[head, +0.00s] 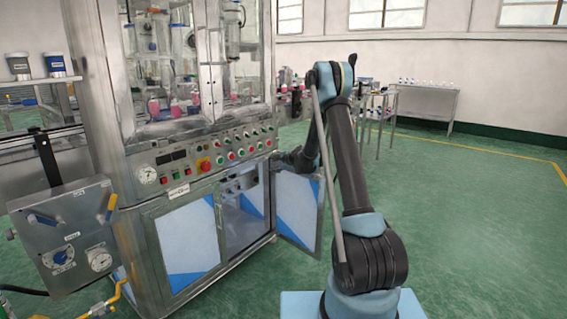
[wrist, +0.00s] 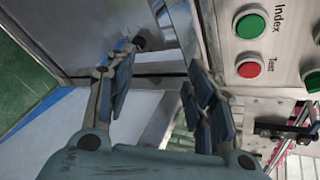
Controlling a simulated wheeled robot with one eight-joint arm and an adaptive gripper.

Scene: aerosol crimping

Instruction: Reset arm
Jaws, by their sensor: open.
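My gripper (head: 284,157) is at the right end of the machine's front, below the button panel and near the top of the open right cabinet door (head: 299,208). In the wrist view my gripper (wrist: 160,92) has its two fingers spread apart, with nothing held between them. My arm rises from its base, bends at a high elbow and comes down toward the machine. The panel with a green Index button (wrist: 250,22) and a red Test button (wrist: 249,68) is close beside the right finger. Whether a finger touches the metal cannot be told.
The crimping machine (head: 185,195) fills the left, with its left cabinet door (head: 187,243) closed and the right one swung outward beside my arm. A side box with gauges (head: 70,235) stands at the left. Tables (head: 425,100) stand at the back. Green floor (head: 480,220) is clear on the right.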

